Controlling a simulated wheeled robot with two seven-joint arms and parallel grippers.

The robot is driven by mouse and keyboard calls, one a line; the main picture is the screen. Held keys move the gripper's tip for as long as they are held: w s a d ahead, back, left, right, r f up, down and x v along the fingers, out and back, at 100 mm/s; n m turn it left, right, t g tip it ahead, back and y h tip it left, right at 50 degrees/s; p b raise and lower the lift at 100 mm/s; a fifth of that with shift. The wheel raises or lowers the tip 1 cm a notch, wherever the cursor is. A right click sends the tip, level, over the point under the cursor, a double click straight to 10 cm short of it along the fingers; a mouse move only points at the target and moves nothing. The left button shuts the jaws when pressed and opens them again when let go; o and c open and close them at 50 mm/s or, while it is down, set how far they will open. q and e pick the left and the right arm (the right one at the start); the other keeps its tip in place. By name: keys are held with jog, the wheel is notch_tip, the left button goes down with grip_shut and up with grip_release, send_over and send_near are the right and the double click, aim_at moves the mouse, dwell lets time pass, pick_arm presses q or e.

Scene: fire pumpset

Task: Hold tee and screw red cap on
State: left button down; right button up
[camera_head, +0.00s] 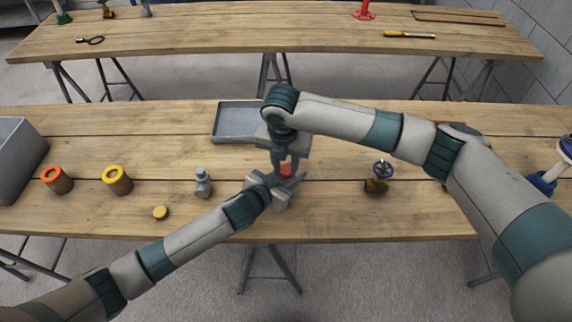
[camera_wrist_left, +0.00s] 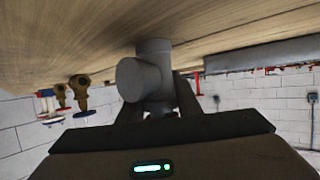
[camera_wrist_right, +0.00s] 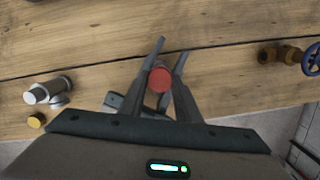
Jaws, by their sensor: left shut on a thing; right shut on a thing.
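A red cap (camera_head: 286,171) sits between the fingers of my right gripper (camera_head: 285,163), which points down from above and is shut on it. The cap also shows between the fingers in the right wrist view (camera_wrist_right: 160,79). My left gripper (camera_head: 284,184) reaches in low from the left, just below the cap, and is shut on a grey tee (camera_wrist_left: 145,78), seen in the left wrist view. In the head view the grippers largely hide this tee. I cannot tell whether the cap touches it.
Another grey fitting (camera_head: 203,183) and a small yellow cap (camera_head: 160,212) are to the left. A grey tray (camera_head: 236,137) lies behind the grippers. A brass valve (camera_head: 376,185) with a blue wheel stands right.

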jog(key=m, duration=0.3)
jog(key=shift+a+m, duration=0.1)
jog(key=shift+m, duration=0.2)
jog(key=m, duration=0.4)
jog(key=shift+w+g+h, duration=0.1)
jog(key=shift+g+h, duration=0.2)
jog(key=shift+h, duration=0.1)
jog(key=o, duration=1)
jog(key=shift+r, duration=2.2)
